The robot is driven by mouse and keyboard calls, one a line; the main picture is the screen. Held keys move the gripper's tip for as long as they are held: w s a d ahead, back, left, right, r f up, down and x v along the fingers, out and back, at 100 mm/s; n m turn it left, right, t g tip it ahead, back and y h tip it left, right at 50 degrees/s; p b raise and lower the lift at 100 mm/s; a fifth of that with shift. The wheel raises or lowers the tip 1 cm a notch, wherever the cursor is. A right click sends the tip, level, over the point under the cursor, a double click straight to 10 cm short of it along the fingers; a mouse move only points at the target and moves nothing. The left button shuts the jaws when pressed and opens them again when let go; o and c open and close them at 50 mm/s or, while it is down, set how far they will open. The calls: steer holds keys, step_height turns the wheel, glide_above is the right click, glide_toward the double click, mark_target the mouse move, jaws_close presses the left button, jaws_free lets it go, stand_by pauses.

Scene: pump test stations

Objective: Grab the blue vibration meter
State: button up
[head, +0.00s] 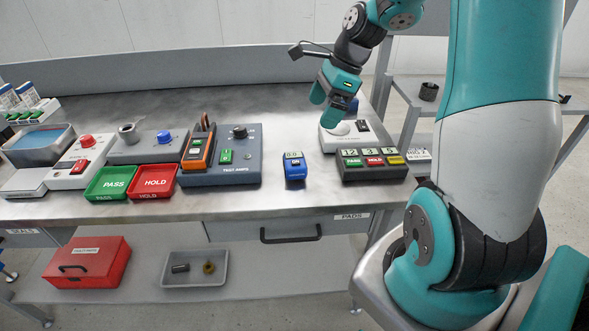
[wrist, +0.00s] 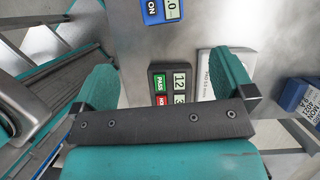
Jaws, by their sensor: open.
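The blue vibration meter (head: 294,168) stands on the steel bench in the head view, with a pale display on its upper face. It sits between the grey test station and the dark panel with number displays. In the wrist view, a blue device with a display (wrist: 162,10) is cut off by the top edge and looks like the same meter. My gripper (head: 326,104) is above the bench, behind and to the right of the meter, apart from it. In the wrist view its teal fingers (wrist: 166,82) are spread with nothing held between them.
The number panel (head: 372,173) and a white device (head: 337,144) stand right of the meter. Another blue item (wrist: 300,97) shows at right in the wrist view. The grey test station (head: 220,174) with an orange tool (head: 198,149) is left. Bare bench lies behind the meter.

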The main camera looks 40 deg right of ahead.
mark_target(297, 160)
steer(key=b+x, duration=0.1)
steer(key=x, duration=1.6)
steer(key=shift+w+f, duration=0.1)
steer(key=c, duration=1.1)
